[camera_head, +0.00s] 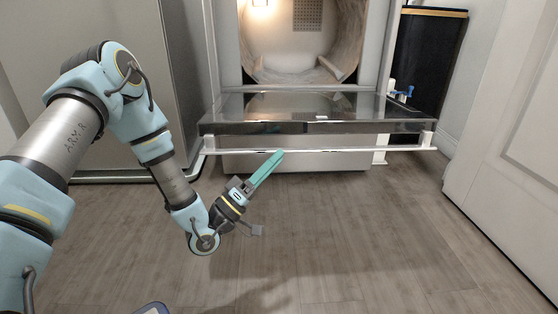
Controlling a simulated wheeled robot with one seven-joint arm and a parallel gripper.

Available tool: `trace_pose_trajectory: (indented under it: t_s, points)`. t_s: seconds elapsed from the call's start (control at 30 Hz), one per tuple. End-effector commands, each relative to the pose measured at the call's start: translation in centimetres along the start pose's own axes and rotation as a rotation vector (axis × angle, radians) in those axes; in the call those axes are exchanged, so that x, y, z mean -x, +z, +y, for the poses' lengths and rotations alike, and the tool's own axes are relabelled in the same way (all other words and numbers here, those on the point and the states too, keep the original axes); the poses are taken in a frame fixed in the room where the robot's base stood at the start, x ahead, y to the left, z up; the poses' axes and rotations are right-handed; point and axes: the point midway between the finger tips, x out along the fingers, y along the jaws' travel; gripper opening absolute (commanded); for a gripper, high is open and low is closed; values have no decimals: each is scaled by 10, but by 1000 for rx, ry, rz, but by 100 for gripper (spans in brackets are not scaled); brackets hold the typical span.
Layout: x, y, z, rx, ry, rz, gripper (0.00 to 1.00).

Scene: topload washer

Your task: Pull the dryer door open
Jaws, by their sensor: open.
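The dryer door (330,104) is folded down and lies about level in front of the dryer opening, like a shelf, so it stands open. A long pale handle bar (360,149) runs along its front edge. The dryer drum (283,40) shows inside, lit and empty in the part I see. My gripper (279,155) is at the end of my arm, its teal fingers pointing up and right. It is open, with nothing seen in it. Its tips overlap the handle bar in the picture, left of its middle; I cannot tell whether they touch it.
A grey cabinet or appliance side (115,90) stands to the left. A dark bin (428,50) stands right of the dryer, with small blue and white items (400,92) beside it. A white panelled door (510,170) is at the right. The wooden floor (370,235) in front is clear.

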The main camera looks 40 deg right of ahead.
Motion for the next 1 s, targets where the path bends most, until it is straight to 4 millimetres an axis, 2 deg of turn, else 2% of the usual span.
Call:
trace_pose_trajectory:
  t_s: [0.7,1.0]
  points:
    - [46,-3,-19,-1,-2,0,62]
    - [53,-4,-21,0,-1,0,62]
